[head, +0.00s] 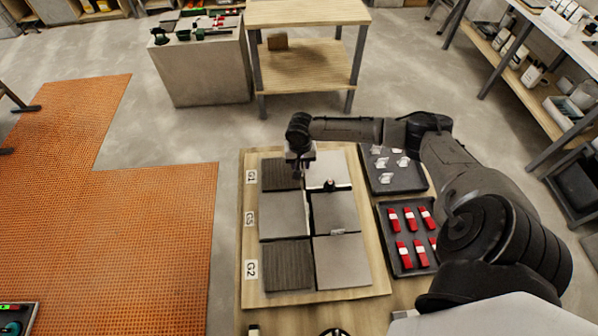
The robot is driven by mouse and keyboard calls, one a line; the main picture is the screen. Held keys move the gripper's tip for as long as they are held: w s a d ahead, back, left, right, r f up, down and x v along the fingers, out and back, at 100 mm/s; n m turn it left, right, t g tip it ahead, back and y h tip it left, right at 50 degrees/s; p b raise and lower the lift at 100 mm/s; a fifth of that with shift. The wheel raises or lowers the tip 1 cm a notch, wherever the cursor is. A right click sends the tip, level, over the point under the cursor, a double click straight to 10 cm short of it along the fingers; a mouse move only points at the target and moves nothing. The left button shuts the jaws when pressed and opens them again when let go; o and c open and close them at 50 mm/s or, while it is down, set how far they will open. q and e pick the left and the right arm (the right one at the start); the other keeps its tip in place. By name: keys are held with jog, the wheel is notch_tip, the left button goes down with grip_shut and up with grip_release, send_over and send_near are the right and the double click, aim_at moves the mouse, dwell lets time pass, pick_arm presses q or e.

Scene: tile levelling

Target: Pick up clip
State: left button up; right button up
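Several small white clips (383,165) sit in a dark tray (408,182) to the right of the tile board. My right gripper (299,174) points down over the far part of the board, between the dark tile beside the G1 label and the light tile to its right. It is well left of the clip tray. Its fingers are small and dark here, so I cannot tell whether they are open, shut or holding something. A small pale piece (338,232) shows at the seam between two light tiles. My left gripper is out of view.
The wooden board (251,292) carries dark and light tiles (336,212) beside labels G1, G3 and G2. A second tray (398,270) holds several red wedges (409,218). A wooden table (306,14) stands beyond. Grey floor is clear left of the board.

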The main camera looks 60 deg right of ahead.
jog(key=shift+f, duration=0.65)
grip_shut()
jog(key=shift+r, duration=0.15)
